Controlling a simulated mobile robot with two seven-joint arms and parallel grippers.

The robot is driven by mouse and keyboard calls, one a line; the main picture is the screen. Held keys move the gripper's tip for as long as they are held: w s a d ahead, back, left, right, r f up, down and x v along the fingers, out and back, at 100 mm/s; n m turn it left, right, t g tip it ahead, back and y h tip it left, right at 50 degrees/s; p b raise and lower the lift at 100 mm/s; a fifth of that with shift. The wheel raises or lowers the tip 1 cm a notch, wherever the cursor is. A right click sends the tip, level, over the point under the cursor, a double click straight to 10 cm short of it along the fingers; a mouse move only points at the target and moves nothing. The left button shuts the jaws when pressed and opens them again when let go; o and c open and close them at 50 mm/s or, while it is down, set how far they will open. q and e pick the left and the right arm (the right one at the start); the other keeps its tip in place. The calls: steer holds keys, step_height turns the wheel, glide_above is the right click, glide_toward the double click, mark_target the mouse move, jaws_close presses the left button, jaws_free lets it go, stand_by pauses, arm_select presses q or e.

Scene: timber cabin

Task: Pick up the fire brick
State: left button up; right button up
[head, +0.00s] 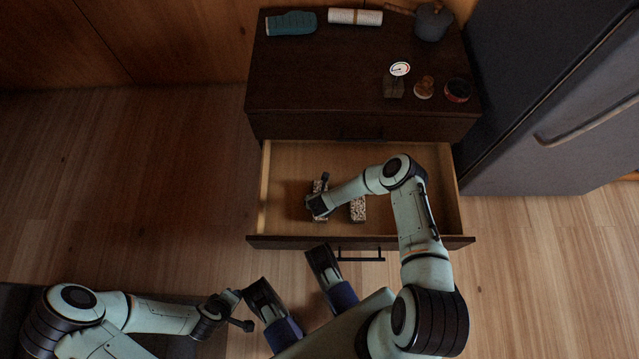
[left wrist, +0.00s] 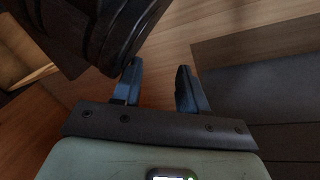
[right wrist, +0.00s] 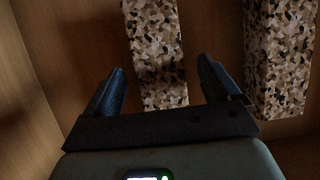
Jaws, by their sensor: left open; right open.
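Two similar speckled brown, black and cream bricks lie in an open drawer; either could be the fire brick. The left brick (head: 319,186) is partly hidden by my right gripper (head: 320,205). The right brick (head: 358,209) lies beside it, apart. In the right wrist view the left brick (right wrist: 155,40) runs down between the two open fingers of the right gripper (right wrist: 161,80), which hold nothing; contact cannot be told. The right brick (right wrist: 280,55) is outside the right finger.
The wooden drawer (head: 420,222) hangs out of a dark cabinet (head: 320,85). A dark fridge (head: 530,90) stands right. The drawer's right side is clear.

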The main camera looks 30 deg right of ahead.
steer(key=shift+b+x, duration=0.4)
steer(key=shift+x, duration=0.75)
arm_select(q)
steer(key=shift+s+a+f+g, duration=0.15)
steer(key=shift+s+f+g, duration=0.25)
steer(key=shift+s+f, duration=0.7)
arm_select(e)
steer(key=shift+r, duration=0.1)
steer(key=c, duration=1.5)
arm_select(q)
steer(key=shift+r, duration=0.2)
